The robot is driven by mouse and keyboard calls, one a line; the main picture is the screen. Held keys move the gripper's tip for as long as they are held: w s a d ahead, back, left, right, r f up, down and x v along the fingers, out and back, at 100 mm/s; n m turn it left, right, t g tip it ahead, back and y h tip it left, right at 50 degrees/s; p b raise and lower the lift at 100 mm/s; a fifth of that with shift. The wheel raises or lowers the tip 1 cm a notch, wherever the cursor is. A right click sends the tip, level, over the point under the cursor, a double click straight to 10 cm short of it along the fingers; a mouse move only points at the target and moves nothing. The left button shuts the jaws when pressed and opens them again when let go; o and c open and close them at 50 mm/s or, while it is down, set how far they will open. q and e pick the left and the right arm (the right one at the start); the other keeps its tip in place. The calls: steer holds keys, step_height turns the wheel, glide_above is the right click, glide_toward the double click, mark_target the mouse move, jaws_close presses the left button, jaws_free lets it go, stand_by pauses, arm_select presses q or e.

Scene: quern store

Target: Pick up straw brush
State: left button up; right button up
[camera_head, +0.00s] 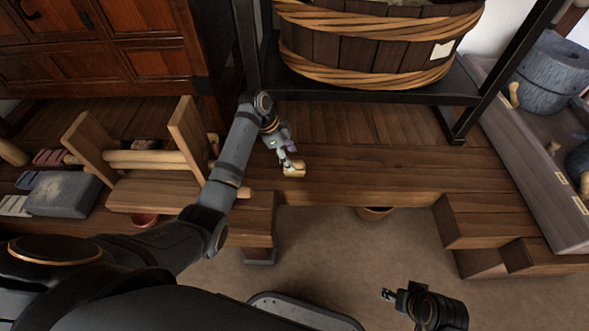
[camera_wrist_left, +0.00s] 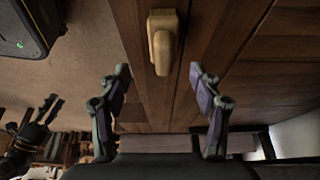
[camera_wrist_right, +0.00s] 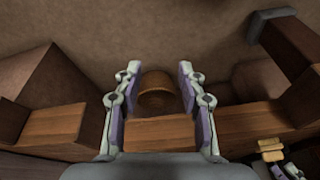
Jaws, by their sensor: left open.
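The straw brush (camera_head: 293,170) is a small tan piece lying on the brown plank platform. In the left wrist view the straw brush (camera_wrist_left: 162,45) has a thicker end at the top and lies ahead of the fingertips, centred between them. My left gripper (camera_head: 284,153) is open and close over the brush; I cannot tell from the head view whether it touches it. In the left wrist view the left gripper (camera_wrist_left: 160,75) has nothing between its fingers. My right gripper (camera_wrist_right: 158,70) is open and empty, over the floor in front of the platform; it shows small in the head view (camera_head: 388,295).
A wooden stand with rollers (camera_head: 150,180) and a grey block (camera_head: 64,193) are on the left. A hooped tub (camera_head: 370,50) sits on a black rack behind. Wooden steps (camera_head: 490,222) and a crate (camera_head: 545,190) with stones are on the right. A round container (camera_head: 374,213) is under the platform edge.

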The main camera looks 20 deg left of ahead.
mark_target(293, 161)
arm_select(q)
steer(key=b+x, duration=0.1)
steer(key=x, duration=0.1)
steer(key=b+x, duration=0.1)
steer(key=x, duration=0.2)
steer(key=shift+w+a+f+b, duration=0.2)
steer(key=shift+a+f+b, duration=0.1)
steer(key=shift+f+b, duration=0.15)
arm_select(e)
steer(key=f, duration=0.1)
steer(key=f+t, duration=0.1)
steer(key=a, duration=0.1)
steer(key=shift+w+f+t, duration=0.35)
steer(key=shift+f+t, duration=0.05)
arm_select(q)
steer(key=c, duration=1.3)
steer(key=shift+o, duration=0.2)
steer(key=shift+r, duration=0.1)
